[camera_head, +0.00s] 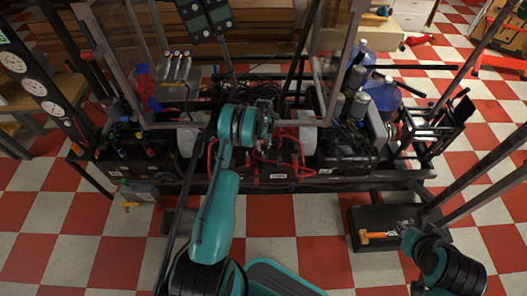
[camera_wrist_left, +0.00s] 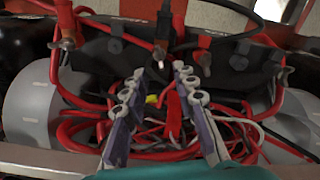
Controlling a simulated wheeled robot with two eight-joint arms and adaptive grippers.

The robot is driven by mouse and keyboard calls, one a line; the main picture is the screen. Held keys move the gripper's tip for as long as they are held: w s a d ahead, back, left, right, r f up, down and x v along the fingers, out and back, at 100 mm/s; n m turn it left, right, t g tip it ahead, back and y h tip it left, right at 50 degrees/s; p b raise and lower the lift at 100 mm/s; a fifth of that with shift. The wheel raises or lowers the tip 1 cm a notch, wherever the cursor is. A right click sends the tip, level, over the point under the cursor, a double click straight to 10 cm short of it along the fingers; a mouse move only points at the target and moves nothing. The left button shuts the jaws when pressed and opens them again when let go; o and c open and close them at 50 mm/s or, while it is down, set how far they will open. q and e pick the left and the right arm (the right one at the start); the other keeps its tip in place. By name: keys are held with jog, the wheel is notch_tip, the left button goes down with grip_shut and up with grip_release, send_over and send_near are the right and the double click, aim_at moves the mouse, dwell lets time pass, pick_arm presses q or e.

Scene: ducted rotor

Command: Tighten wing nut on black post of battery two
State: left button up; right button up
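Black batteries with red cables stand in the rack; the middle one (camera_head: 280,172) is partly hidden by my left arm. In the left wrist view, a black battery (camera_wrist_left: 135,63) carries several terminal posts. A metal post with a small nut (camera_wrist_left: 160,58) stands just beyond the fingertips, between them. Which battery is number two, and which post is the black one, I cannot tell. My left gripper (camera_wrist_left: 158,82) is open and empty, with its fingers apart over the cables; it also shows in the head view (camera_head: 264,138). My right gripper (camera_head: 402,234) is low at the right, near an orange-handled tool (camera_head: 377,236); its hold is unclear.
Red cables (camera_wrist_left: 85,128) tangle below the left fingers. The frame's upright (camera_head: 140,60) and clear panels stand close around the left arm. Blue jugs (camera_head: 384,93) and a black chair-like frame (camera_head: 440,125) are at right. A black box (camera_head: 362,217) is on the checkered floor.

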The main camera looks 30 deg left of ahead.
aim_at(264, 156)
pick_arm(q)
notch_tip(264, 156, down, 6)
jog(key=shift+f+b, duration=0.2)
jog(key=shift+b, duration=0.9)
grip_shut()
